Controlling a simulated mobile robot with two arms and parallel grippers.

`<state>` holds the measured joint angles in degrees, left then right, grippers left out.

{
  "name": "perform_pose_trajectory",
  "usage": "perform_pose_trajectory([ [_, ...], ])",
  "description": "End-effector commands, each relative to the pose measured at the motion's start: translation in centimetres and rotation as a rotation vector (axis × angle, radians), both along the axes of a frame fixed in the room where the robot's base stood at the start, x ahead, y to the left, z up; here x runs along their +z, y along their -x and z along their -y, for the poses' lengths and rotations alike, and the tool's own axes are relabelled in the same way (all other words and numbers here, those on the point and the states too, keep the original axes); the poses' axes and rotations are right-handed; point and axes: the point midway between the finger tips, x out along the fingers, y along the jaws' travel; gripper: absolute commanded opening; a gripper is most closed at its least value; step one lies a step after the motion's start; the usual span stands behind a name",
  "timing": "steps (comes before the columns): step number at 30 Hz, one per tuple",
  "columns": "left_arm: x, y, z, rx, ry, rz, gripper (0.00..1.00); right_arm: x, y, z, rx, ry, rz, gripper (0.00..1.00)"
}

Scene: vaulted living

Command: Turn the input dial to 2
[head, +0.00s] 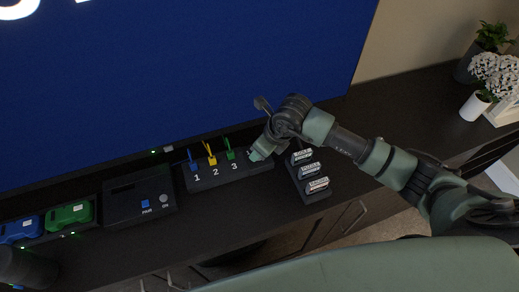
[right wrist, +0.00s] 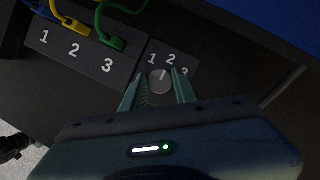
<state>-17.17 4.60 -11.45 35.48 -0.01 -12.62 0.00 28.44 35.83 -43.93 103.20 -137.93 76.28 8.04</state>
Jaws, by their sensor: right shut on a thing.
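The input dial (right wrist: 160,82) is a small round grey knob on a dark panel, with the numbers 1, 2 and 3 printed in an arc around its far side. My right gripper (right wrist: 160,89) is shut on the dial, one finger on each side of it. A pale mark on the knob points up toward the numbers, but I cannot tell exactly which one. In the head view my right gripper (head: 258,152) is at the right end of the switch box (head: 223,178) and hides the dial.
Blue, yellow and green cables plug into the box beside printed numbers 1, 2, 3. A rack (head: 317,196) of labelled items stands to the right. A black console (head: 140,195) and blue and green controllers (head: 69,215) are left. A large screen (head: 180,80) rises behind.

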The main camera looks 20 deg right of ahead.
Motion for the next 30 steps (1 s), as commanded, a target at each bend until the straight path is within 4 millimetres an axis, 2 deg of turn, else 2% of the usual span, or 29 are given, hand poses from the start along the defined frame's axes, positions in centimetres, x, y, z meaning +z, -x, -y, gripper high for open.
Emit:
perform_pose_trajectory([
  [4, 0.0, 0.0, 0.0, 0.000, 0.000, 0.000, 0.91, 0.1, -0.1, 0.1, 0.000, 0.002, 0.001, 0.00],
  [5, 0.0, 0.0, 0.0, 0.000, 0.000, 0.000, 0.91, 0.1, -0.1, 0.1, 0.000, 0.002, 0.001, 0.37],
  [6, 0.0, 0.0, 0.0, 0.000, 0.000, 0.000, 0.91, 0.1, -0.1, 0.1, 0.000, 0.002, 0.001, 0.48],
  [7, 0.0, 0.0, 0.0, 0.000, 0.000, 0.000, 0.91, 0.1, -0.1, 0.1, 0.000, 0.001, 0.002, 0.50],
  [17, 0.0, 0.0, 0.0, 0.000, 0.000, 0.000, 0.91, 0.2, 0.0, 0.1, 0.001, 0.000, 0.002, 0.50],
  [20, -0.1, 0.0, 0.0, 0.000, 0.000, 0.000, 0.91, 1.2, 0.2, 0.3, 0.001, 0.000, 0.005, 0.50],
  [30, -0.5, 0.0, 0.0, 0.000, 0.000, 0.001, 0.91, 6.2, 1.9, 1.6, 0.001, 0.002, 0.004, 0.50],
])
